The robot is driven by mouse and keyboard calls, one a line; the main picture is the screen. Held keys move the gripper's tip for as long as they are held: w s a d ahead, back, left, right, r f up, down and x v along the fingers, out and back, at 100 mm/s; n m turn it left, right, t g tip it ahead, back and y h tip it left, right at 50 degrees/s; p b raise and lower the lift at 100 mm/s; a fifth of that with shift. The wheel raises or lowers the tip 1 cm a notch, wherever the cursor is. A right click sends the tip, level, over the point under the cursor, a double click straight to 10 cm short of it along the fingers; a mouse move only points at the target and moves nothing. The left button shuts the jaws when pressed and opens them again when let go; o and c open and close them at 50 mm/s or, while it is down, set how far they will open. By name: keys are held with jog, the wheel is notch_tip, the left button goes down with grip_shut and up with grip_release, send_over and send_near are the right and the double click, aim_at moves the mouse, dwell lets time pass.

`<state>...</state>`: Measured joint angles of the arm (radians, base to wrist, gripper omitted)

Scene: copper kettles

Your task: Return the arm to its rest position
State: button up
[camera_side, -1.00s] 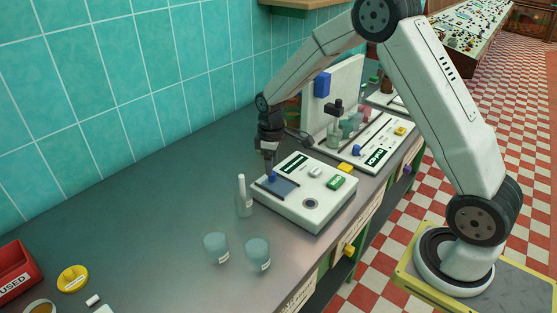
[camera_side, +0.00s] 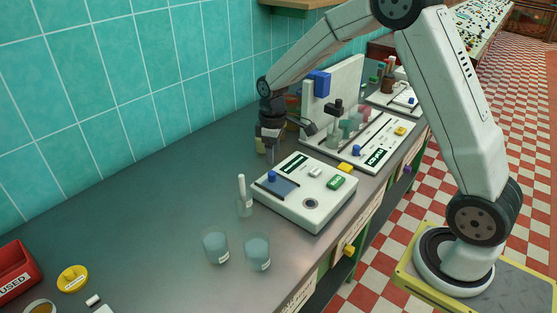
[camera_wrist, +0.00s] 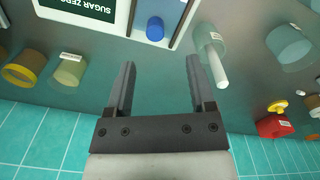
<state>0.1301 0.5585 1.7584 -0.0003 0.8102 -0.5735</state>
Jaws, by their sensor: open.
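My gripper (camera_side: 272,158) hangs above the back left edge of a white bench device (camera_side: 310,212) with a dark blue plate and a blue knob (camera_side: 272,175). In the wrist view my gripper (camera_wrist: 158,65) has its two dark fingers wide apart with nothing between them. The device's corner and its blue knob (camera_wrist: 155,29) lie beyond the fingertips. A clear beaker holding a white rod (camera_side: 242,196) stands left of the device; it also shows in the wrist view (camera_wrist: 217,65), near the right finger.
Two beakers, one (camera_side: 216,246) and another (camera_side: 257,254), stand at the front. A second white device (camera_side: 375,145) with an upright panel is behind. A red bin (camera_side: 14,268) and yellow lid (camera_side: 73,279) lie left. The grey counter's left middle is clear. A tiled wall runs behind.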

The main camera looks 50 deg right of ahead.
jog(key=s+a+m+t, duration=0.1)
jog(key=s+a+m, duration=0.1)
jog(key=s, duration=0.7)
jog(key=s+a+m+t, duration=0.1)
jog(key=s+a+m, duration=0.2)
jog(key=s, duration=0.6)
jog(key=shift+a+r, duration=0.4)
jog(key=shift+a, duration=0.15)
